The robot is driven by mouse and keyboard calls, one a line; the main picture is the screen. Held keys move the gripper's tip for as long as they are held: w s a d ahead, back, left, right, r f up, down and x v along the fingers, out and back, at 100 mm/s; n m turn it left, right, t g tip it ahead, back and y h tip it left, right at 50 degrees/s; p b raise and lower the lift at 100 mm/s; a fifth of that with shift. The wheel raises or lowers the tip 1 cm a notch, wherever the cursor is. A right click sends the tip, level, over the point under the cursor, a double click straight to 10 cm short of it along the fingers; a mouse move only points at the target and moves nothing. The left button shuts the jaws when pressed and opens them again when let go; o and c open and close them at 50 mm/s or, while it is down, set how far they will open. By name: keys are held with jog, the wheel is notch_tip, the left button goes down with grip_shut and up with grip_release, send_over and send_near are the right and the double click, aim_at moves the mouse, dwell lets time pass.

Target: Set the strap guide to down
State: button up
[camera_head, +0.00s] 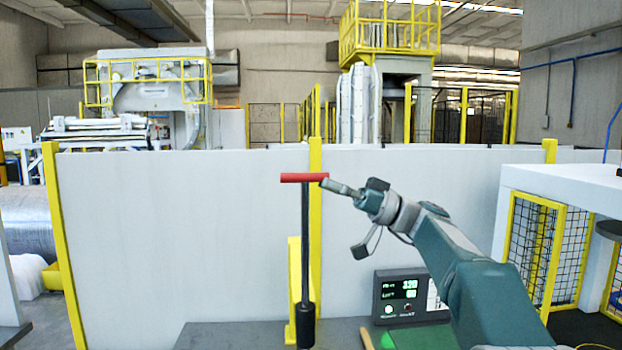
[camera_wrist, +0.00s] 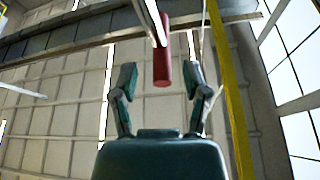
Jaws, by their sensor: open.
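The strap guide appears to be the black upright lever (camera_head: 305,245) with a red crossbar handle (camera_head: 298,177) at its top. It stands upright on a dark cylindrical base at the front of a grey surface. My gripper (camera_head: 340,187) is at the right end of the red handle. In the wrist view the red handle's end (camera_wrist: 162,68) shows between the two spread fingers of my gripper (camera_wrist: 160,80), with a gap on both sides. Whether the fingertips reach past the handle's end is hard to tell.
A display box (camera_head: 402,296) with green digits stands on the grey surface (camera_head: 240,335), right of the lever. A yellow bracket (camera_head: 294,285) is just left of the lever. A white partition (camera_head: 180,230) with yellow posts stands behind. A white-topped structure (camera_head: 565,188) is at right.

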aim_at(310, 179)
jog(key=x, duration=0.4)
jog(key=shift+d, duration=0.15)
jog(key=shift+c, duration=0.4)
grip_shut()
jog(key=shift+f, duration=0.15)
